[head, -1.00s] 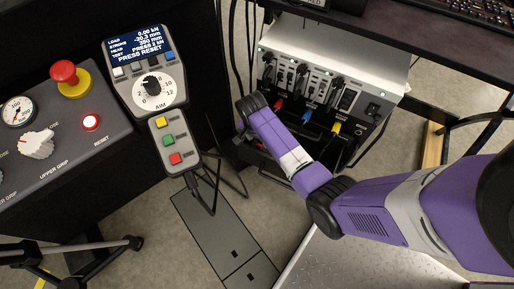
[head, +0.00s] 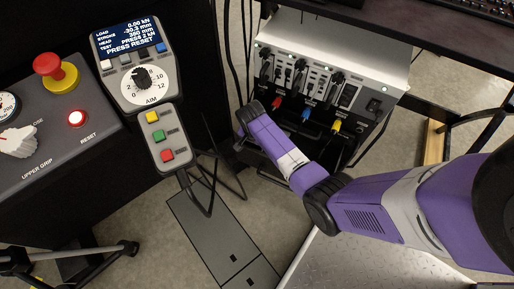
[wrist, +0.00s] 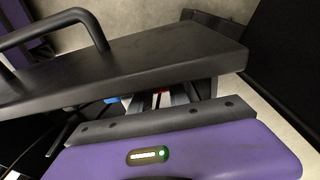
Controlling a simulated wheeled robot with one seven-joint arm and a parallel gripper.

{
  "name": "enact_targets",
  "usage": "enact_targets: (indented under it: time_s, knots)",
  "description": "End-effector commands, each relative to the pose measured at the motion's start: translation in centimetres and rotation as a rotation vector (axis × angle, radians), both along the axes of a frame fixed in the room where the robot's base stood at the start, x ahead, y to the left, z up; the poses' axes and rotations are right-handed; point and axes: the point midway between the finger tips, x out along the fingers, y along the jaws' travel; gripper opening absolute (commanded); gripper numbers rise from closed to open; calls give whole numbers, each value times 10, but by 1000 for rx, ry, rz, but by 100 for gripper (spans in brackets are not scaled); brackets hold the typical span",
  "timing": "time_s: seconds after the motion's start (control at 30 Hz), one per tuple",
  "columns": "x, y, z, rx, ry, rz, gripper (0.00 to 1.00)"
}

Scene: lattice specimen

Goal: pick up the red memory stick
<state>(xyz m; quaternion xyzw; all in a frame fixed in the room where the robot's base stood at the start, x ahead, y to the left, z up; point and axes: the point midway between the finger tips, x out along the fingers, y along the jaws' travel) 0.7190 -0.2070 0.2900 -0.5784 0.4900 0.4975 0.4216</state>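I cannot make out the red memory stick for certain in either view. In the wrist view a tiny red patch (wrist: 160,91) shows between light metallic parts, just beyond a black slab; I cannot tell what it is. My gripper's purple body (wrist: 215,150), with a small green light, fills the bottom of the wrist view. Its fingertips are hidden or not distinguishable, so its opening cannot be read. In the head view my purple arm reaches in from the right to the front of a grey instrument box (head: 335,60), and my gripper is not clearly visible there.
The black slab (wrist: 120,72) with a bar handle (wrist: 60,22) lies close across the wrist view. Red, blue and yellow plugs and cables hang from the box front. At left stand a button pendant (head: 158,140) and a control panel (head: 50,125) with a red knob (head: 47,64).

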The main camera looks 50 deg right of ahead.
Motion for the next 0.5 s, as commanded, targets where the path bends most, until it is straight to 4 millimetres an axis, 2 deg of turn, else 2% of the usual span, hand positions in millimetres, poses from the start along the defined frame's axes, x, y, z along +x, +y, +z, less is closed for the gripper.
enact_targets:
  time_s: [0.37,0.5]
  knots:
    - [0,0,1,0,0,0,0]
    - [0,0,8,0,0,0,0]
